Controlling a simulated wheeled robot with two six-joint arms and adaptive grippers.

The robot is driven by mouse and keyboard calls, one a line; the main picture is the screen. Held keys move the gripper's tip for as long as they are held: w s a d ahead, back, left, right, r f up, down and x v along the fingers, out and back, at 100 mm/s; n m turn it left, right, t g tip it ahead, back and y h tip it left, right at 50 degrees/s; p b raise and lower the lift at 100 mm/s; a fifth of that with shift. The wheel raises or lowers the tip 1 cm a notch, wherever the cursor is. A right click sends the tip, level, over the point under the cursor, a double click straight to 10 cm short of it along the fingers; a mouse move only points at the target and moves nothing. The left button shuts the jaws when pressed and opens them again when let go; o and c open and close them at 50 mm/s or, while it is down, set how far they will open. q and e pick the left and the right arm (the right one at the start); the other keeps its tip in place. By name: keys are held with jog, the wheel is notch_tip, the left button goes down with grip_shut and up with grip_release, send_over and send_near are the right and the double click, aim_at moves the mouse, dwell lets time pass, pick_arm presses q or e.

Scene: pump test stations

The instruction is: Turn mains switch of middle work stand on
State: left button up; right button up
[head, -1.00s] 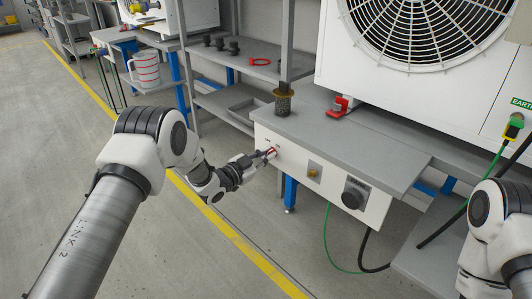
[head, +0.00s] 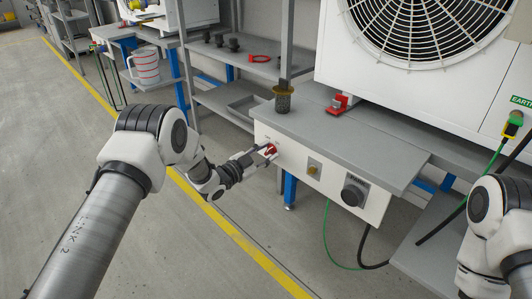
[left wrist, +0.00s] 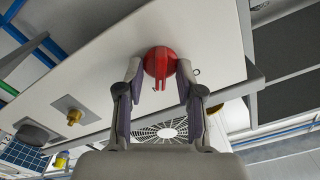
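The red mains switch (head: 270,149) is a rotary knob on the left part of the white front panel of the middle work stand (head: 322,172). In the left wrist view the red knob (left wrist: 160,62) shows its raised handle bar pointing down in the picture. My left gripper (head: 265,152) is at the panel with its fingers spread, one on each side of the knob. In the left wrist view the fingertips (left wrist: 159,66) are close to the knob's edges; I cannot tell whether they touch. My right gripper is out of view; only part of the right arm shows.
A brass-coloured knob (head: 313,169) and a black dial (head: 354,191) sit further right on the panel. A strainer (head: 283,97) and a red clamp-like part (head: 338,104) are on the bench top. A large fan unit (head: 420,60) stands behind. Green and black cables hang at the right.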

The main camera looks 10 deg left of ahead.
pick_arm(q)
jog(key=v, duration=1.2)
jog(key=shift+s+d+f, duration=0.1)
